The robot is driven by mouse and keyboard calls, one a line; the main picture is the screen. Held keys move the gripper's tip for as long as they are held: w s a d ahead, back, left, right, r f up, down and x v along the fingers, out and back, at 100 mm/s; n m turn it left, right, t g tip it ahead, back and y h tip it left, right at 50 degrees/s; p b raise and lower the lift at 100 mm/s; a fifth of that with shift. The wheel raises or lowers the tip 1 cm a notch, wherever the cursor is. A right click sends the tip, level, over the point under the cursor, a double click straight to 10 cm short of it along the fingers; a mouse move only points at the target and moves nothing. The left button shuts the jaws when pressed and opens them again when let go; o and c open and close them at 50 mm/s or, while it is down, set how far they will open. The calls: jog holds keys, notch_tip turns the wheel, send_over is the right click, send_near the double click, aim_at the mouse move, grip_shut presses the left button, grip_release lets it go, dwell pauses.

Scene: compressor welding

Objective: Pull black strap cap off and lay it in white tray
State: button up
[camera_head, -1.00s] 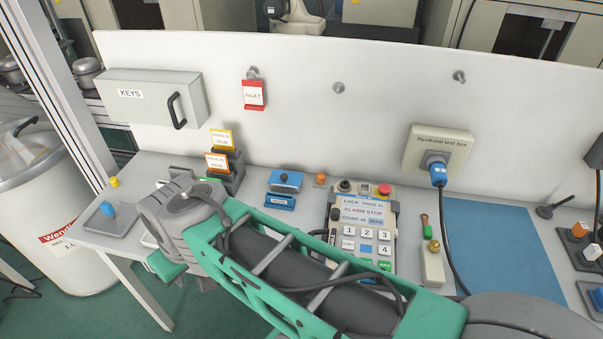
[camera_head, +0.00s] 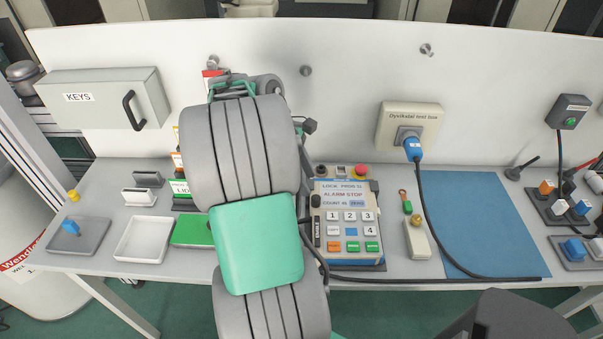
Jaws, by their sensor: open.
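A small black round piece with a thin arm (camera_head: 514,173) lies at the back of the bench, right of the blue mat; I cannot tell whether it is the strap cap. No other piece is clearly a black strap cap. An empty white tray (camera_head: 121,250) lies on the left of the bench, between a grey tray and a green block. My arm stands upright in the middle of the view, its far end in front of the wall panel near the red tag. My gripper's fingers are hidden behind the arm.
A grey tray (camera_head: 60,246) with a blue knob lies left of the white tray. A keypad pendant (camera_head: 345,245) is right of my arm. A black cable (camera_head: 424,220) runs from the test box (camera_head: 400,122) across the blue mat (camera_head: 490,220). A KEYS cabinet (camera_head: 85,110) hangs on the left.

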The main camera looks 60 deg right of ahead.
aim_at(316, 197)
jog(key=b+x, duration=0.1)
jog(key=x, duration=0.5)
jog(key=shift+f, duration=0.1)
jog(key=shift+c, duration=0.2)
grip_shut()
dwell(0.5)
dwell(1.2)
jog(key=c, duration=0.6)
grip_release()
jog(key=shift+c, duration=0.2)
grip_shut()
